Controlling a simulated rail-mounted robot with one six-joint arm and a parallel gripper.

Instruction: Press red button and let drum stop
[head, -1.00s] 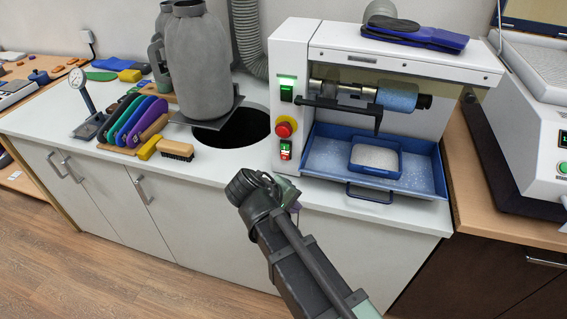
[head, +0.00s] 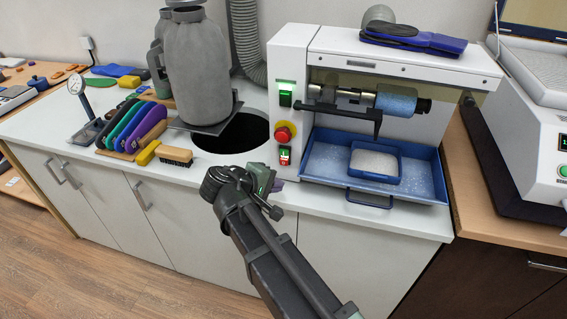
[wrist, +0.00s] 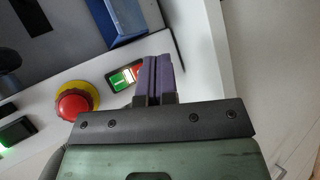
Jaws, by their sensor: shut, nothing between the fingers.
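The grinding machine's white front panel carries a red mushroom button (head: 283,133) on a yellow collar. It also shows in the wrist view (wrist: 75,101). Below it is a small red-and-green switch (head: 284,156), seen close to the fingers in the wrist view (wrist: 125,76). The blue drum (head: 396,101) sits on its shaft in the machine opening; I cannot tell whether it turns. My gripper (head: 277,186) is in front of the panel, below the switch. Its purple fingers (wrist: 154,72) are shut together and empty, just right of the switch in the wrist view, with contact unclear.
A lit green switch (head: 286,94) is above the mushroom button. A blue tray (head: 425,174) juts out right of the panel.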

